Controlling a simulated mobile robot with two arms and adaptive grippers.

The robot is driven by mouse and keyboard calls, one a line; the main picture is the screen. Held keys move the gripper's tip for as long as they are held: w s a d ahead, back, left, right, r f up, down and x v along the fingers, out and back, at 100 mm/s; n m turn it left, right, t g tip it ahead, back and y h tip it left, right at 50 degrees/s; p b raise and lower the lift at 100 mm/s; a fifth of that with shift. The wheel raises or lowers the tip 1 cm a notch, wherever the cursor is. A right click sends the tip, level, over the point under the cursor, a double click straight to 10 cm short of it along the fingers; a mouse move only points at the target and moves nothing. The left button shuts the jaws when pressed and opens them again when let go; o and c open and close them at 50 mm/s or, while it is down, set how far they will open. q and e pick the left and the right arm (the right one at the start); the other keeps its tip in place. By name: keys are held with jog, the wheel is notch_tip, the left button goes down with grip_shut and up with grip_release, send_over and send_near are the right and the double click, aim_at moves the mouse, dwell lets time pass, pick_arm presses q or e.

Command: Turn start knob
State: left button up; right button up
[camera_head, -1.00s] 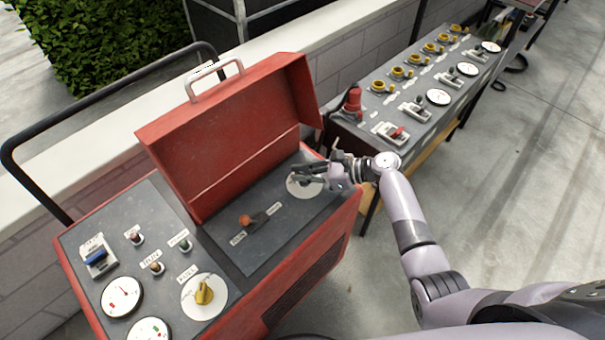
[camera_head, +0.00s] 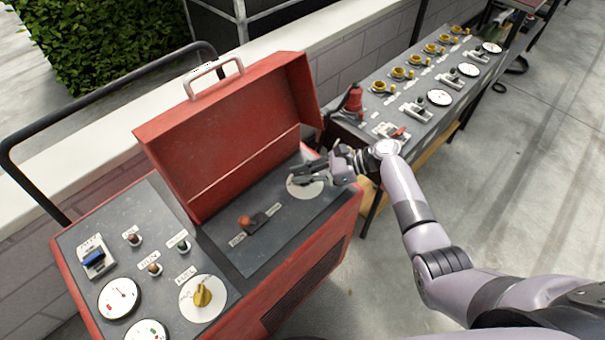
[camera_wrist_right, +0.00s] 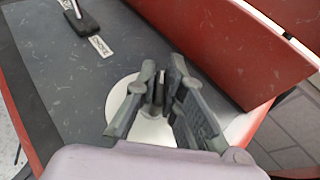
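A round white dial (camera_head: 308,190) lies on the dark panel at the right end of the red machine, under its raised lid. I take it to be the start knob's plate; its label is not readable. My right gripper (camera_head: 298,174) is over this dial, pointing left and down. In the right wrist view the white dial (camera_wrist_right: 150,130) shows under and between the fingers (camera_wrist_right: 162,75). The fingers are apart, with a narrow dark piece, perhaps the knob, between them. Whether they press on it is not clear. My left gripper is not in view.
The raised red lid (camera_head: 215,135) stands close behind the gripper. A lever with an orange tip (camera_head: 246,221) lies left of the dial. A yellow knob (camera_head: 203,294) and gauges are on the near panel. A second control table (camera_head: 415,75) stands behind right.

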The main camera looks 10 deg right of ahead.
jog(key=o, duration=0.4)
jog(key=v, duration=1.2)
dwell(0.3)
